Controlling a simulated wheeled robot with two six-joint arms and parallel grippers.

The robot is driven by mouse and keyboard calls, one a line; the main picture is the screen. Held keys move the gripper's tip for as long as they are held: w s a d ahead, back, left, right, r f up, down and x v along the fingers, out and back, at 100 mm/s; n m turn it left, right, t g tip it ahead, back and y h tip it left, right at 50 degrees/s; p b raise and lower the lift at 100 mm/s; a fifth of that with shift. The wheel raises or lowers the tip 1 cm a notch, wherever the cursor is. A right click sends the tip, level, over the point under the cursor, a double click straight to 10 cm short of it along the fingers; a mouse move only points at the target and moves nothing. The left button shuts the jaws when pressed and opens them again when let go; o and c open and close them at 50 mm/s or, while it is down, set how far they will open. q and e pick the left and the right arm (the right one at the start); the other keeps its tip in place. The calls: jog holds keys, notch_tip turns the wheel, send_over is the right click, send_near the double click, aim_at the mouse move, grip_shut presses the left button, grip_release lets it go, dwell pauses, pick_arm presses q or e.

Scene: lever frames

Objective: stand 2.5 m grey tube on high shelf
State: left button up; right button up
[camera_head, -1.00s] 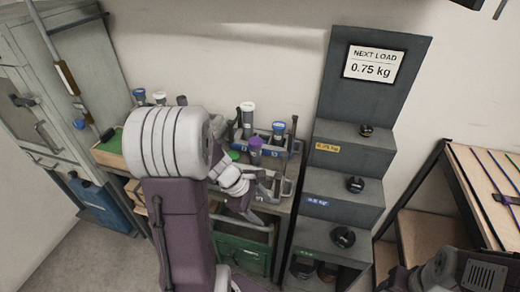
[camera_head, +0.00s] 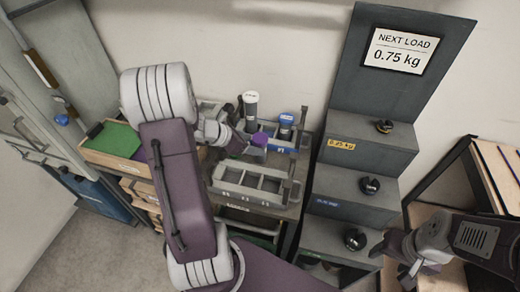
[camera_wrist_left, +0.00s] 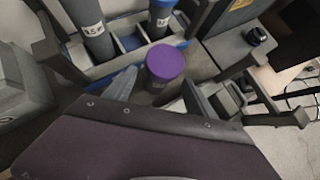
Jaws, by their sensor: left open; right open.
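A grey tube (camera_head: 250,108) with a white label stands upright in the blue rack (camera_head: 282,143) at the back of the bench. It also shows in the left wrist view (camera_wrist_left: 93,35), its label too small to read surely. A blue-capped tube (camera_head: 285,124) stands to its right. A purple-capped tube (camera_head: 257,146) stands in front of them. My left gripper (camera_head: 232,142) is open and empty, just left of the purple cap; its fingers partly show in the left wrist view. My right gripper (camera_head: 408,264) is open and empty at lower right.
An empty grey rack (camera_head: 245,192) with several compartments is in front. A stepped stand (camera_head: 345,185) with black knobs and a sign (camera_head: 400,52) reading "NEXT LOAD 0.75 kg" stands right of the bench. A green-topped box (camera_head: 112,140) is at left.

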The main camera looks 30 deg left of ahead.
aim_at(260, 147)
pick_arm(q)
jog(key=b+x, duration=0.1)
jog(key=x, duration=0.4)
jog(key=shift+d, duration=0.15)
jog(key=shift+w+f, duration=0.15)
jog(key=shift+w, duration=0.1)
jog(key=shift+s, duration=0.15)
jog(key=c, duration=0.6)
grip_shut()
